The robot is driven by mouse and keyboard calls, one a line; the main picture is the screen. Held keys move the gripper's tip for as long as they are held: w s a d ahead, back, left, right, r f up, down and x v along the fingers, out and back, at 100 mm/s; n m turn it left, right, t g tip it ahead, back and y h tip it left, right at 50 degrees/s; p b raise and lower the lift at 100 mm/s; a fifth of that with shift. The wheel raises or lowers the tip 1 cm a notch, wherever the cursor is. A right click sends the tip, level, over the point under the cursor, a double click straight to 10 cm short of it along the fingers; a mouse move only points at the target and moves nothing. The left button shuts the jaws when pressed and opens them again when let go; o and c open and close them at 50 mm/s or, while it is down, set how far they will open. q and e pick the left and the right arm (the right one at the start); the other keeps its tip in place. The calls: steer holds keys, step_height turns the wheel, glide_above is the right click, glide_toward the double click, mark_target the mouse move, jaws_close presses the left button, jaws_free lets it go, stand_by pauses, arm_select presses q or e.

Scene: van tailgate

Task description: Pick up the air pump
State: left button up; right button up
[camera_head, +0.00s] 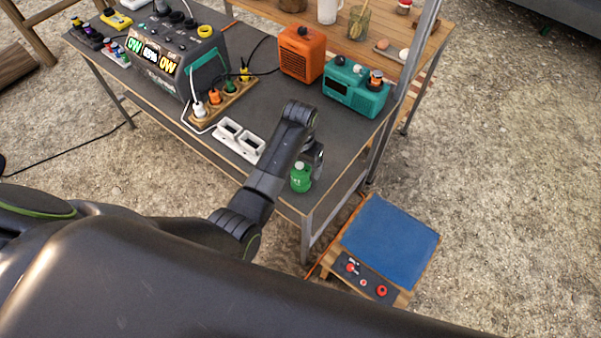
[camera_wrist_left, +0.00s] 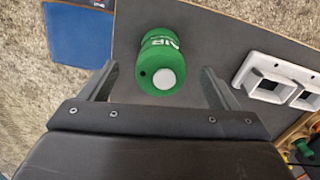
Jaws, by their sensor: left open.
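The air pump (camera_head: 301,177) is a small green cylinder with white lettering and a pale round top. It stands upright near the front right corner of the dark table. In the left wrist view the air pump (camera_wrist_left: 161,62) shows from above, between and ahead of the two fingers. My left gripper (camera_head: 316,160) is just above and beside it in the head view, partly hidden by its own wrist. In the wrist view the left gripper (camera_wrist_left: 157,85) is open, with a finger on each side of the pump and visible gaps. My right gripper does not show.
A white double-socket frame (camera_head: 240,139) lies left of the pump; it also shows in the wrist view (camera_wrist_left: 278,80). A power station (camera_head: 172,62), an orange box (camera_head: 302,54) and a teal radio (camera_head: 355,92) stand farther back. A blue-topped platform (camera_head: 391,240) is below the table's right end.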

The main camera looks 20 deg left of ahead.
arm_select(q)
steer(key=shift+w+f+p, duration=0.2)
steer(key=shift+f+p, duration=0.1)
steer(key=shift+f, duration=3.1)
steer(key=shift+c, duration=0.4)
steer(key=c, duration=1.2)
steer(key=shift+o, duration=0.2)
steer(key=shift+r, duration=0.1)
step_height(320, 180, up, 10)
steer(key=shift+f, duration=0.1)
